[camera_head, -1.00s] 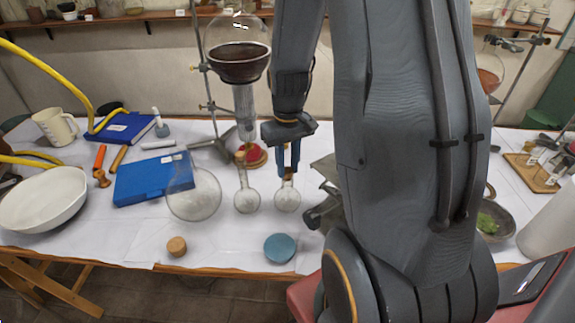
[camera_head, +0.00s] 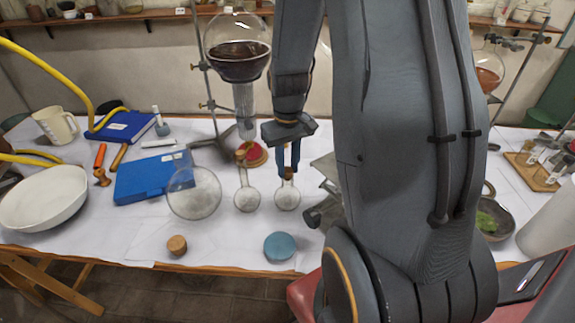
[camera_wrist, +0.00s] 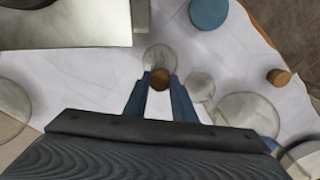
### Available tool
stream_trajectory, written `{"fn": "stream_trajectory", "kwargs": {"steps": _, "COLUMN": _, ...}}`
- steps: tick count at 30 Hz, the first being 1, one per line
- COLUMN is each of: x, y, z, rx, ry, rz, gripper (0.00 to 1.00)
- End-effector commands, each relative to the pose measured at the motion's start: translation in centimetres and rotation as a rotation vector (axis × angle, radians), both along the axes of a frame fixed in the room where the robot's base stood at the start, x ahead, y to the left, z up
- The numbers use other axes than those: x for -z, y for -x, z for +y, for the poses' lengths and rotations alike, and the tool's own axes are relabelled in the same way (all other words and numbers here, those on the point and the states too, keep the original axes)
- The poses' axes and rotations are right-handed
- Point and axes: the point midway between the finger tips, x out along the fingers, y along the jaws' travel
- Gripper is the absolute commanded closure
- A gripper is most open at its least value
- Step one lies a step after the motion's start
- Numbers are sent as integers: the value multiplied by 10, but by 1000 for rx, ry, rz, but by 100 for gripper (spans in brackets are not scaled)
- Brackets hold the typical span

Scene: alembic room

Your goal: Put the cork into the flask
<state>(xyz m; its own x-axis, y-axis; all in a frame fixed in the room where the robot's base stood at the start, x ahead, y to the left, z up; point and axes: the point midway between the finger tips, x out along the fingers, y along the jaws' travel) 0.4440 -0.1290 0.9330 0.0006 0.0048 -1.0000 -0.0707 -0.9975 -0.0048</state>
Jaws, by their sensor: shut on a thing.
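My gripper (camera_head: 289,170) points down with its two blue fingers shut on a small brown cork (camera_head: 288,173). The cork also shows between the fingertips in the wrist view (camera_wrist: 160,79). Directly below it is a small clear round flask (camera_head: 287,197), upright on the white table; in the wrist view the flask body (camera_wrist: 160,58) shows just beyond the cork. The cork is at the flask's neck. I cannot tell whether it sits inside the mouth or just above, since the fingers cover part of the neck.
A loose large cork (camera_head: 177,245) and a blue round object (camera_head: 279,247) are near the front edge. A metal stand is behind.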

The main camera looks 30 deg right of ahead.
Motion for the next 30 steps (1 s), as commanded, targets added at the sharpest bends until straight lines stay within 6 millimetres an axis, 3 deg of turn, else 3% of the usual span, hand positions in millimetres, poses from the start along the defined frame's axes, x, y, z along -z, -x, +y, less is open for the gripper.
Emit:
{"fn": "stream_trajectory", "kwargs": {"steps": 12, "x": 2, "y": 0, "z": 0, "rx": 0, "ry": 0, "rz": 1, "gripper": 94}}
{"fn": "stream_trajectory", "kwargs": {"steps": 13, "x": 2, "y": 0, "z": 0, "rx": 0, "ry": 0, "rz": 1, "gripper": 75}}
{"fn": "stream_trajectory", "kwargs": {"steps": 17, "x": 2, "y": 0, "z": 0, "rx": 0, "ry": 0, "rz": 1, "gripper": 54}}
{"fn": "stream_trajectory", "kwargs": {"steps": 23, "x": 1, "y": 0, "z": 0, "rx": 0, "ry": 0, "rz": 0, "gripper": 54}}
{"fn": "stream_trajectory", "kwargs": {"steps": 26, "x": 1, "y": 0, "z": 0, "rx": 0, "ry": 0, "rz": 0, "gripper": 39}}
{"fn": "stream_trajectory", "kwargs": {"steps": 30, "x": 1, "y": 0, "z": 0, "rx": 0, "ry": 0, "rz": 0, "gripper": 39}}
